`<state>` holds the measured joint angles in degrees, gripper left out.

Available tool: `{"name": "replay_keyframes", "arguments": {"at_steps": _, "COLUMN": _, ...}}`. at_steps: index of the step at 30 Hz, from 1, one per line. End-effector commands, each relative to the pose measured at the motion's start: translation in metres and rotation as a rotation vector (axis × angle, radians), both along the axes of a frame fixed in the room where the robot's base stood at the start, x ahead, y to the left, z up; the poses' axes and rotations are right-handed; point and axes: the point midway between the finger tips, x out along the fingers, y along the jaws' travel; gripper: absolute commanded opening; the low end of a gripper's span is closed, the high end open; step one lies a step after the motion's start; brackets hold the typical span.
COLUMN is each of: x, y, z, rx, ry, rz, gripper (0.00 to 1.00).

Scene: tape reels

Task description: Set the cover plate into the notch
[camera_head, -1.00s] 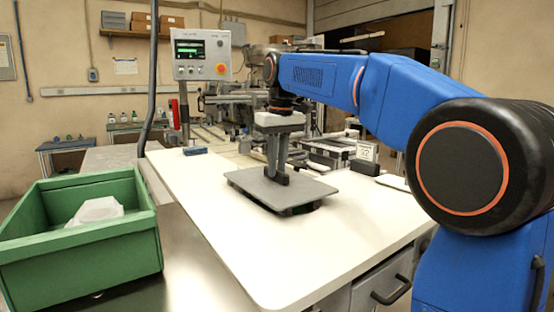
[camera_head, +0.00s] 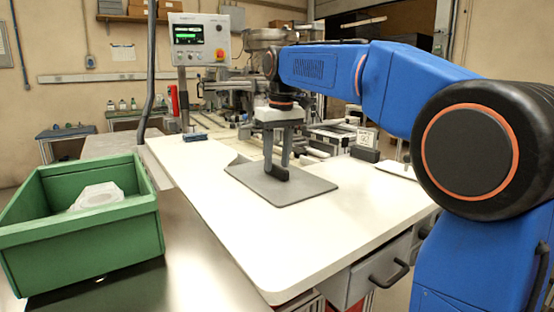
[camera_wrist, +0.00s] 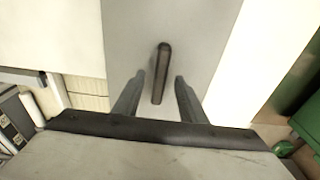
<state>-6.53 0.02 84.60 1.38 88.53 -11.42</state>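The cover plate (camera_head: 308,187) is a flat grey rectangle with rounded corners, lying flat on the white worktop with no visible gap beneath it. Its dark upright handle (camera_head: 278,173) stands near its middle and shows as a dark bar in the wrist view (camera_wrist: 160,75). My gripper (camera_head: 277,165) is above the plate at the handle. In the wrist view its fingers (camera_wrist: 160,78) are spread, one on each side of the handle, with gaps between. A grey recess, perhaps part of the notch, shows at the plate's far-left edge (camera_head: 239,159); the rest is hidden.
A green bin (camera_head: 100,242) with a whitish part (camera_head: 97,196) stands at the left. A control panel (camera_head: 199,39) rises behind the white worktop (camera_head: 270,245). A small display block (camera_head: 366,144) sits at the back right. The worktop's front is clear.

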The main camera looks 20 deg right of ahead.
Motion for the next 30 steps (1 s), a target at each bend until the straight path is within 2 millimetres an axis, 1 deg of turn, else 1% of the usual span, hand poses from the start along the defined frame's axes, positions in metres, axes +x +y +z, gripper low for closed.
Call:
{"name": "replay_keyframes", "arguments": {"at_steps": 7, "x": 0.0, "y": 0.0, "z": 0.0, "rx": 0.0, "ry": 0.001, "rz": 0.0, "gripper": 0.37}}
{"name": "replay_keyframes", "arguments": {"at_steps": 11, "x": 0.0, "y": 0.0, "z": 0.006, "rx": 0.0, "ry": 0.001, "rz": 0.0, "gripper": 0.37}}
{"name": "replay_keyframes", "arguments": {"at_steps": 14, "x": -0.001, "y": -0.001, "z": 0.018, "rx": 0.0, "ry": -0.001, "rz": 0.0, "gripper": 0.37}}
{"name": "replay_keyframes", "arguments": {"at_steps": 17, "x": -0.003, "y": -0.001, "z": 0.036, "rx": 0.0, "ry": -0.001, "rz": 0.0, "gripper": 0.37}}
{"name": "replay_keyframes", "arguments": {"at_steps": 30, "x": -0.013, "y": -0.005, "z": 0.124, "rx": 0.0, "ry": -0.003, "rz": 0.0, "gripper": 0.37}}
